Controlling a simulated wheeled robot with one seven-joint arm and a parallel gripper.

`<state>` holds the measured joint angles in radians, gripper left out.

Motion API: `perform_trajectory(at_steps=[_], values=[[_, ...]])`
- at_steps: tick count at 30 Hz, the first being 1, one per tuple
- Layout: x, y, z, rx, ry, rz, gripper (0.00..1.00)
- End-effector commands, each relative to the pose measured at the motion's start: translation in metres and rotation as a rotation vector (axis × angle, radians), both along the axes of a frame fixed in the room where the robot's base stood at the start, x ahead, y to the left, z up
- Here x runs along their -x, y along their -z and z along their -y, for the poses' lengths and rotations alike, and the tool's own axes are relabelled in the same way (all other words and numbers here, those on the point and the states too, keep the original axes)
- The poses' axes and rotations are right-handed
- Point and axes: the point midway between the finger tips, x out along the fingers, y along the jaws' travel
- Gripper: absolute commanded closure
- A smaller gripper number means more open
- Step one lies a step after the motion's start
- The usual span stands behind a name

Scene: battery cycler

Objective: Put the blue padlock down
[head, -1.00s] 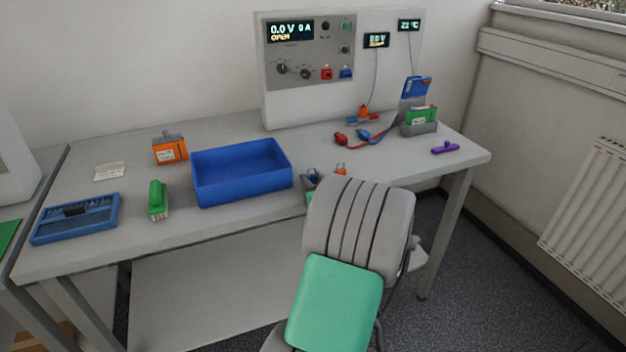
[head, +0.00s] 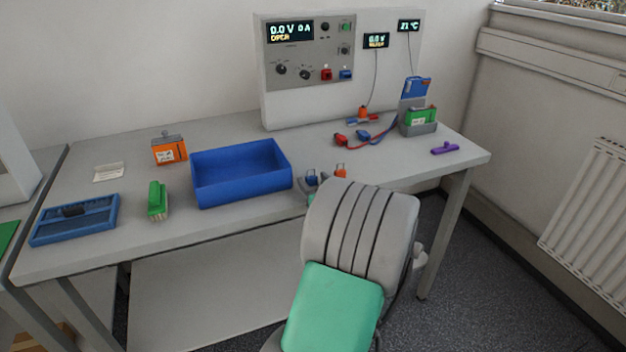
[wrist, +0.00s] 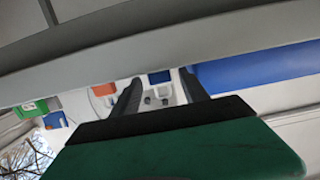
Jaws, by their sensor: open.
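The blue padlock (head: 311,180) stands upright near the front edge of the bench, right of the blue tray, with its shackle up. An orange padlock (head: 341,171) stands just right of it. In the wrist view my gripper (wrist: 160,82) is open, with two dark fingers apart. A blue block (wrist: 159,77), probably the blue padlock, shows between or beyond the fingertips. I cannot tell whether it touches them. An orange block (wrist: 104,89) lies left of it.
The blue tray (head: 240,190) stands left of the padlocks. The cycler panel (head: 310,55) rises behind. Red and blue clips (head: 352,138) and a purple item (head: 445,148) lie at right.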

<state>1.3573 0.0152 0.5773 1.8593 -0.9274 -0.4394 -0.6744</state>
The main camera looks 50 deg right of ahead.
Motion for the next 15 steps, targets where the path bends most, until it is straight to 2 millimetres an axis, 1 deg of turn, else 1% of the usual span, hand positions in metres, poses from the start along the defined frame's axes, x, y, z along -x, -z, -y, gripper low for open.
perform_trajectory(at_steps=[3,9,12,15], values=[[0.028,-0.003,-0.014,0.001,0.007,0.001,0.48],[0.07,-0.01,-0.04,0.0,0.006,0.001,0.48],[0.083,-0.013,-0.048,0.0,0.004,0.0,0.48],[0.089,-0.014,-0.052,0.0,0.003,0.0,0.48]])
